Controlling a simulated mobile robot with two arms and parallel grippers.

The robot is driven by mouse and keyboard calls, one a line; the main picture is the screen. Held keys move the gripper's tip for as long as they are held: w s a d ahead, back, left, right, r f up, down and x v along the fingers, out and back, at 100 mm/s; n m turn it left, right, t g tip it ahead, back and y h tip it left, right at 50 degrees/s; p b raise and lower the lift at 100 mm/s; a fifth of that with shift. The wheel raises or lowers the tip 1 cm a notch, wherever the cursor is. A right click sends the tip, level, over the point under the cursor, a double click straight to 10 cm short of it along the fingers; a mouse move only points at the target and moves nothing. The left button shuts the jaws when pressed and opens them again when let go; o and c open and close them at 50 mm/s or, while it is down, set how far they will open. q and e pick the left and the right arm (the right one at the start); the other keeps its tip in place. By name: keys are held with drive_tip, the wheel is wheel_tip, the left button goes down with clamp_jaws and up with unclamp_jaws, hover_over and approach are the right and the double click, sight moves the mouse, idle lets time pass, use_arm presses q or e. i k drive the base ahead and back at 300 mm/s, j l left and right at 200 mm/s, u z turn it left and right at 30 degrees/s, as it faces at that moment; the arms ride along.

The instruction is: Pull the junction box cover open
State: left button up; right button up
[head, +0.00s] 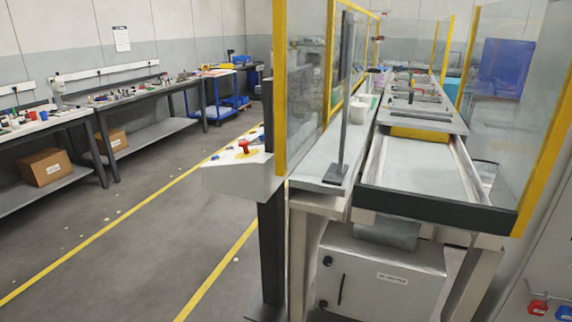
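The junction box (379,280) is a grey metal cabinet low under the front end of the conveyor. A dark vertical handle (341,289) and small dark round fittings are on the cover's left side. The lower part of the box runs out of the picture. Neither of my grippers shows in the head view, so their distance from the box cannot be told.
The conveyor (430,165) with yellow-framed clear guards stands above the box. A control console (240,170) with a red button sits to its left on a dark post (271,255). Open floor with yellow lines lies left, before workbenches (150,100). Red and blue bins are at the lower right.

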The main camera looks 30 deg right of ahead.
sight(362, 288)
drive_tip(key=z, duration=1.6)
